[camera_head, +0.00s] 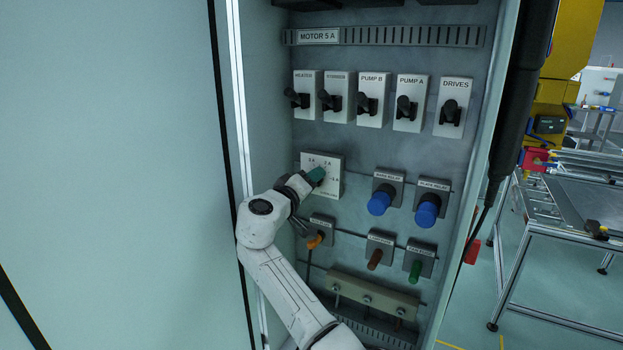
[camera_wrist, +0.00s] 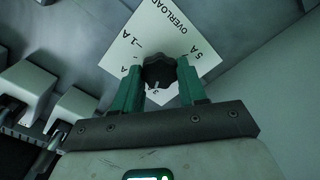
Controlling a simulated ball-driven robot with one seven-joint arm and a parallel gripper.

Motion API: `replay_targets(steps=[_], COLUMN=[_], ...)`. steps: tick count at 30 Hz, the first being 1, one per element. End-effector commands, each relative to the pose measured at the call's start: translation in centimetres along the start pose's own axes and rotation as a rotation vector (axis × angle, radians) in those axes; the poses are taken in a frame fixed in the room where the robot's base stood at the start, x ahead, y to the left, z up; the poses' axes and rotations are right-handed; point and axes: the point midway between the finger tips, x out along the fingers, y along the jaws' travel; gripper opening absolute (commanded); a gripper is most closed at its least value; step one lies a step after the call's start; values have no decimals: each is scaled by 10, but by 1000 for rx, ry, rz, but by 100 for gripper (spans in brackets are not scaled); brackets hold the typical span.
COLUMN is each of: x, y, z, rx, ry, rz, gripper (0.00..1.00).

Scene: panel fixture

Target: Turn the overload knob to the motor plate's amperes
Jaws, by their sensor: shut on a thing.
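The motor plate (camera_head: 318,36) at the top left of the panel reads MOTOR 5 A. The white overload plate (camera_head: 333,186) sits below the left switches. In the wrist view, this plate (camera_wrist: 186,38) shows OVERLOAD, with 1 A and 5 A marks readable. My gripper (camera_head: 315,176) reaches it from the lower left and hides part of its face. In the wrist view, the green fingers of my gripper (camera_wrist: 160,72) are shut on the dark, lobed overload knob (camera_wrist: 159,66), one on each side. I cannot tell which mark the knob points to.
A row of lever switches, including the DRIVES switch (camera_head: 451,107), is above. Blue knobs (camera_head: 379,203) are to the right. An orange connector (camera_head: 315,241) and brown and green plugs are below my gripper. The cabinet's left wall is close beside my arm.

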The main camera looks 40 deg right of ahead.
Motion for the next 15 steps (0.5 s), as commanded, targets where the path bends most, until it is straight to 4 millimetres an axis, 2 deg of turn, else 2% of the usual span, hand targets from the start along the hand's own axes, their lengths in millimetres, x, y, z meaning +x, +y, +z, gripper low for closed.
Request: replay_targets(steps=[15], x=[-1], y=[0], z=[-2], rx=[-493], ry=[3], rz=[-2], gripper=[11])
